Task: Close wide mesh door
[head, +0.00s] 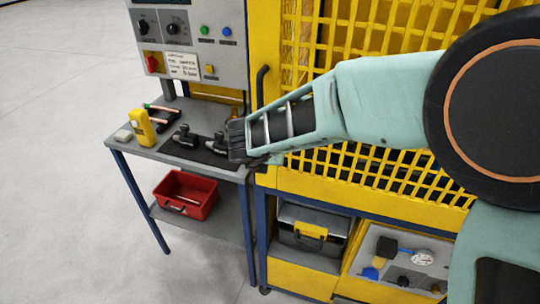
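The wide yellow mesh door (390,181) fills the upper right of the head view, with its yellow frame at the left. A dark bar handle (262,86) stands upright on that frame. My arm crosses in front of the door and hides its middle. My gripper (237,141) is at the left end of the arm, below the handle and above the right end of the side table. Its fingers are small and dark against the table, so I cannot tell whether they are open or shut. I cannot tell whether the door is fully shut.
A side table (150,151) holds a yellow meter (142,128) and dark fittings (185,136). A red bin (185,194) sits on its lower shelf. A control panel (190,45) stands behind. A toolbox (310,232) and grey tray (362,258) are below the door. Floor at left is clear.

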